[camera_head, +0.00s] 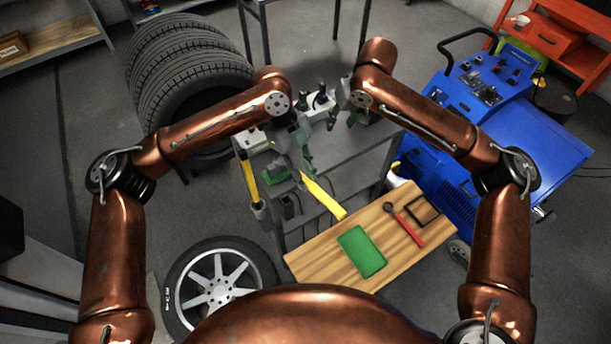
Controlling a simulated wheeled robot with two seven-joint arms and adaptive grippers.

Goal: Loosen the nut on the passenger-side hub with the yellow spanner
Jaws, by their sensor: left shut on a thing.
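The yellow spanner (325,199) slants down to the right above the grey bench, its yellow handle end toward the wooden board. My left gripper (302,168) is shut on it near its upper end; the fingers and the spanner's head are small and partly hidden. My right gripper (352,119) is at the back right of the bench, apart from the spanner. Its fingers are too hidden to tell open from shut. The hubs and the nut cannot be made out clearly among the grey fixtures and my arms.
A wooden board (315,264) holds a green pad (361,251), a red-handled tool (409,227) and a black frame (423,211). Another yellow handle (249,179) stands at the bench's left. A blue machine (486,82) is right; stacked tyres (180,75) and a wheel (217,289) are left.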

